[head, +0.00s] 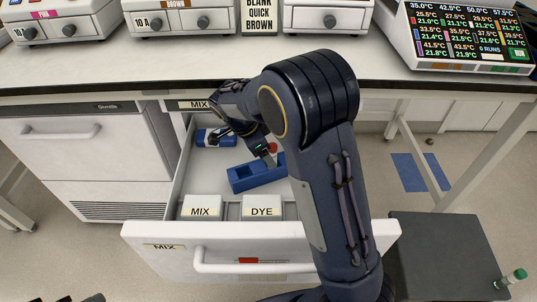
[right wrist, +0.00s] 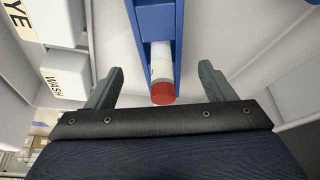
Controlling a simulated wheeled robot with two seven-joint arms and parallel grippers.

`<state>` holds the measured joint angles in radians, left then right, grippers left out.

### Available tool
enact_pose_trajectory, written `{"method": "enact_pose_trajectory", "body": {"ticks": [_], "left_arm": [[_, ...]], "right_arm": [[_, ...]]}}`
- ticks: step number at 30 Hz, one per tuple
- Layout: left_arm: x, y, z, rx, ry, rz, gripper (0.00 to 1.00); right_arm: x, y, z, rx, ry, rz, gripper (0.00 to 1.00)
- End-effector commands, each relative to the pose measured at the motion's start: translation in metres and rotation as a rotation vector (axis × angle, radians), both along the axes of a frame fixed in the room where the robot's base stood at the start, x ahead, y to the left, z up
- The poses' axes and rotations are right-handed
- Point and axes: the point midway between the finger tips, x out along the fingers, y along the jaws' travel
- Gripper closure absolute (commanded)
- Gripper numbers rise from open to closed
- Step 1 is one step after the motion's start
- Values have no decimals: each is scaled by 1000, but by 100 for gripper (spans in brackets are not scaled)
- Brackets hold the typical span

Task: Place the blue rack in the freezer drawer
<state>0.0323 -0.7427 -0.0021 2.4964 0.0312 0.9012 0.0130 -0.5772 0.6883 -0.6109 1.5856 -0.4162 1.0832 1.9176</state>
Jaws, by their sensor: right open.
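The blue rack (head: 250,178) lies inside the open drawer (head: 140,231), behind the two white boxes. A tube (right wrist: 161,62) with a red cap (right wrist: 163,93) lies in the rack (right wrist: 154,18) in the right wrist view. My right gripper (right wrist: 161,69) is open, with one finger on each side of the tube and apart from it. In the head view my right gripper (head: 267,154) is low in the drawer at the rack, partly hidden by my arm. Dark tips at the bottom left edge may be my left gripper; their state is unclear.
White boxes marked MIX (head: 202,207) and DYE (head: 262,207) stand at the drawer's front. Another blue item (head: 216,137) lies further back. The bench edge (head: 120,90) overhangs the drawer's back. A dark box (head: 440,250) with a green-capped tube (head: 511,278) stands right.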

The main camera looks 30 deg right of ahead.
Motion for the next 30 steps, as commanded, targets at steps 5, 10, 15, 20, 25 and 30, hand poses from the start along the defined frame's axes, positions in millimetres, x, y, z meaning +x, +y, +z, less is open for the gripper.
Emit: {"method": "enact_pose_trajectory", "body": {"ticks": [5, 10, 15, 20, 25, 30], "left_arm": [[0, 0, 11, 0, 0, 0, 64], [0, 0, 15, 0, 0, 0, 64], [0, 0, 16, 0, 0, 0, 64], [0, 0, 16, 0, 0, 0, 64], [0, 0, 16, 0, 0, 0, 64], [0, 0, 16, 0, 0, 0, 64]], "right_arm": [[2, 15, 38, 1, -4, 2, 24], [2, 23, 58, 1, -2, 1, 24], [-5, 22, 65, 38, 14, 23, 24], [-41, 8, 71, 227, 55, 181, 24], [-105, 1, 88, 470, 2, 521, 24], [-168, 8, 106, 544, -156, 899, 24]]}}
